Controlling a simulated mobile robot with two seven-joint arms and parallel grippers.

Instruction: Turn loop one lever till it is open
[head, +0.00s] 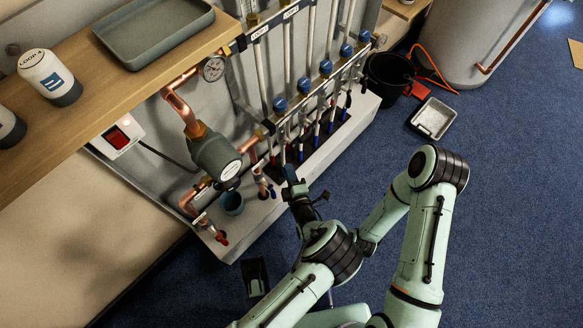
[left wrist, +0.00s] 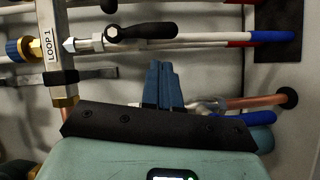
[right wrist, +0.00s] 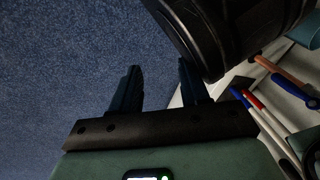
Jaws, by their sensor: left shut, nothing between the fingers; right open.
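The loop one lever (left wrist: 146,31) is a black handle in the left wrist view, on a valve beside the LOOP 1 label (left wrist: 48,51). It lies roughly along its white pipe. My left gripper (left wrist: 164,66) is shut and empty, its blue fingertips just below the lever in that view, with a visible gap. In the head view the left gripper (head: 291,176) is at the lower front of the manifold, and I cannot pick out the lever there. My right gripper (right wrist: 157,68) is open and empty above blue carpet in the right wrist view.
The manifold bar with blue knobs (head: 326,67) runs above several pipes. A black bucket (head: 386,77) and a metal tray (head: 433,118) stand on the floor.

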